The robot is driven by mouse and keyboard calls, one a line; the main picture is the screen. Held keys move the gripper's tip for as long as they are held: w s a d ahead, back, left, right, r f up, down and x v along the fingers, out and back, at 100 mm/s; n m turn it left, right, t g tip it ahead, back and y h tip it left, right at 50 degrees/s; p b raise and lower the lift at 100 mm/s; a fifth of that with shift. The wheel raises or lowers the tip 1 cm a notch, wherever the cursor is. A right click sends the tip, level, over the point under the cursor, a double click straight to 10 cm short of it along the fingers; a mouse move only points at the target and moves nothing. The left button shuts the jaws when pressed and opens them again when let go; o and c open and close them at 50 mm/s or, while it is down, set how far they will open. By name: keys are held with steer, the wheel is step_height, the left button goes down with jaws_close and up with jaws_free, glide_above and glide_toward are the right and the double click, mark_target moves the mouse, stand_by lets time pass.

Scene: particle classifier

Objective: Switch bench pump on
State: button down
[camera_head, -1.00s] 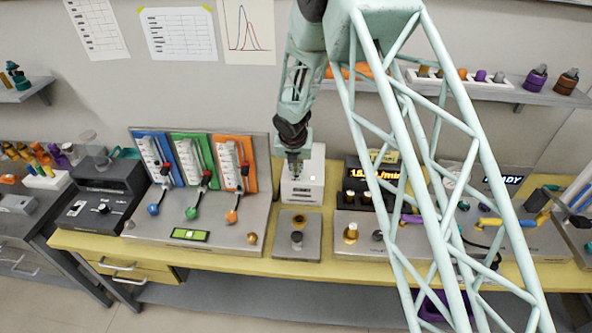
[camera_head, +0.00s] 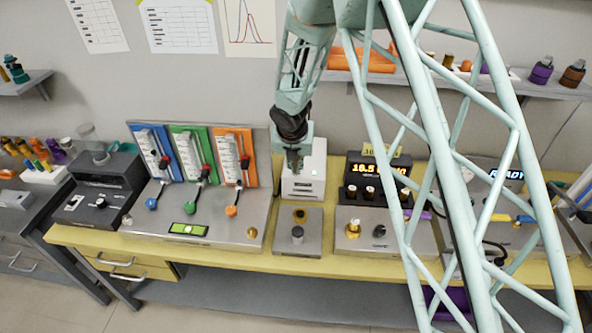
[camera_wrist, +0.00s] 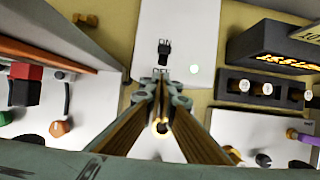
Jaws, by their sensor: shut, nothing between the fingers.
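A white box (camera_head: 316,181), which looks like the bench pump, stands at the back of the yellow bench.
A panel of flow meters (camera_head: 200,142) with coloured knobs stands left of the box. A black display unit (camera_head: 376,180) with amber digits stands close on the right. A small grey plate with a knob (camera_head: 298,235) lies in front.

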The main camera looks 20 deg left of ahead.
steer(key=p+v, duration=0.1)
steer(key=v, duration=0.6)
steer(key=shift+s+r, duration=0.1)
stand_by(0.5)
